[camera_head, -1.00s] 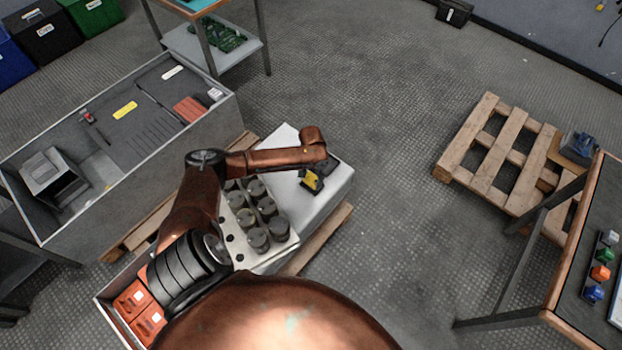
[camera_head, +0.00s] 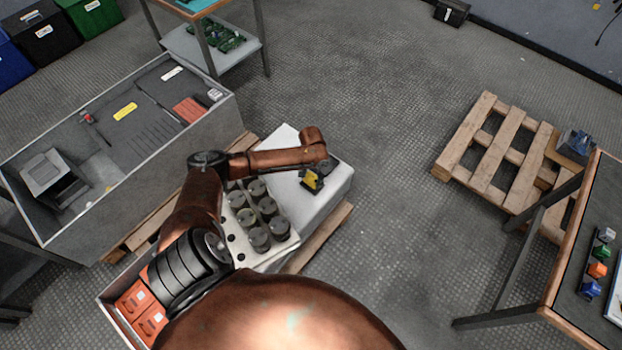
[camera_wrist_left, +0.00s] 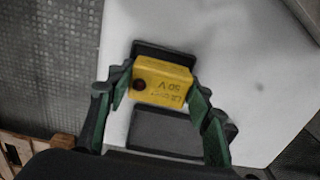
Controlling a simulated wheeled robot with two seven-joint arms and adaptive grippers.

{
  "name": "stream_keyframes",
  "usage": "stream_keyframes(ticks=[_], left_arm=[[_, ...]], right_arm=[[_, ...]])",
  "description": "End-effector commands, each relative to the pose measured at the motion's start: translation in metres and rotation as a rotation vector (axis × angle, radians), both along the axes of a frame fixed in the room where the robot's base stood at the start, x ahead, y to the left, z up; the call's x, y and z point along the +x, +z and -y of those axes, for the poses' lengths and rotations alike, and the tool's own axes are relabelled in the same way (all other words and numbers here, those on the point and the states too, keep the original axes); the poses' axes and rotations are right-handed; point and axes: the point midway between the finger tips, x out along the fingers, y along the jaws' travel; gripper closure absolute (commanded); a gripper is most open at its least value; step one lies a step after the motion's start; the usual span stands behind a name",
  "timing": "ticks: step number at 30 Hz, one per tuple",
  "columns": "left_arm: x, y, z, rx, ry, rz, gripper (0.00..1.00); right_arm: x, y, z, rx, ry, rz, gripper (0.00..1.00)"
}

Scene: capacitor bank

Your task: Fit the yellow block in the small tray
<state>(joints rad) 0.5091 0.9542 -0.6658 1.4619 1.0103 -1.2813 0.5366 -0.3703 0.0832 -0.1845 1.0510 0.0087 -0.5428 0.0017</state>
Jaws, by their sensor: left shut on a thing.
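In the head view the block (camera_head: 311,180) shows below the end of my left arm, over the pale box top. A small dark tray (camera_wrist_left: 166,134) lies on the pale surface. Its near part shows bare in the wrist view, and a dark edge shows beyond the block. The block's underside is hidden, so I cannot tell if it touches the tray. My right gripper is not in view.
The pale box (camera_head: 335,188) stands on a wooden pallet, with several dark cylinders (camera_head: 256,212) in a white rack beside my arm. A grey open cabinet (camera_head: 215,118) lies to the left. The floor between is clear.

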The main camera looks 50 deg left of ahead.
Motion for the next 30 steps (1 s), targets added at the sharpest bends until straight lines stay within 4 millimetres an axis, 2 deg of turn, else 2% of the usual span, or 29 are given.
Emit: stream_keyframes(ticks=[30], left_arm=[[0.000,-0.013,0.000,-0.001,0.000,-0.001,0.85]], right_arm=[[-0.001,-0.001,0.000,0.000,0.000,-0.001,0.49]])
